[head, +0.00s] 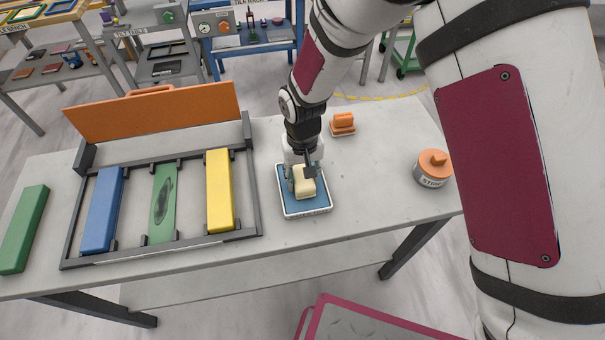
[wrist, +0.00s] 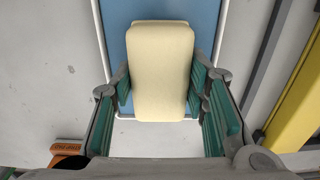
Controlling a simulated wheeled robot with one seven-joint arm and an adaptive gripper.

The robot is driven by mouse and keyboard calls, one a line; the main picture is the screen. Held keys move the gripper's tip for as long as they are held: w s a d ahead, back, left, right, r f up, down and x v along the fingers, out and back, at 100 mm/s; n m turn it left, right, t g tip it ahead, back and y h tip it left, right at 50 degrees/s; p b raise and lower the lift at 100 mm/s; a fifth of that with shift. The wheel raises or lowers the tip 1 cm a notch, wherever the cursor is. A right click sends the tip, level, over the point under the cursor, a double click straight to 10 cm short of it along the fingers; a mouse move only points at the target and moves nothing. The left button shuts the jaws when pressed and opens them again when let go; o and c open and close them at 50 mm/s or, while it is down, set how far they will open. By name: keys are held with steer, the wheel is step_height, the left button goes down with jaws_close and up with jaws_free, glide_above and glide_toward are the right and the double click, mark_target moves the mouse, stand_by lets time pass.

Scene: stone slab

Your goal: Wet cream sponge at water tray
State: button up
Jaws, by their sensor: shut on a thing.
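The cream sponge (head: 305,182) is a pale block held between the fingers of my gripper (head: 303,172). In the wrist view the sponge (wrist: 160,70) fills the space between the green-padded fingers of my gripper (wrist: 160,95), which is shut on it. The water tray (head: 306,209) is a shallow blue tray with a white rim on the slab. The sponge is over the tray, and the tray's blue inside (wrist: 112,18) shows behind it in the wrist view. I cannot tell whether the sponge touches the water.
Left of the tray is a dark rack (head: 255,190) holding blue (head: 103,210), green (head: 163,203) and yellow (head: 220,190) bars, with an orange lid raised behind. A green block (head: 24,230) lies at far left. An orange-handled block (head: 343,123) and a round orange-lidded pot (head: 432,169) stand right.

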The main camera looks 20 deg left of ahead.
mark_target(302, 175)
steer(key=shift+f, duration=0.4)
stand_by(1.1)
steer(key=shift+r, duration=0.1)
steer(key=shift+r+p, duration=1.1)
steer(key=shift+r, duration=2.35)
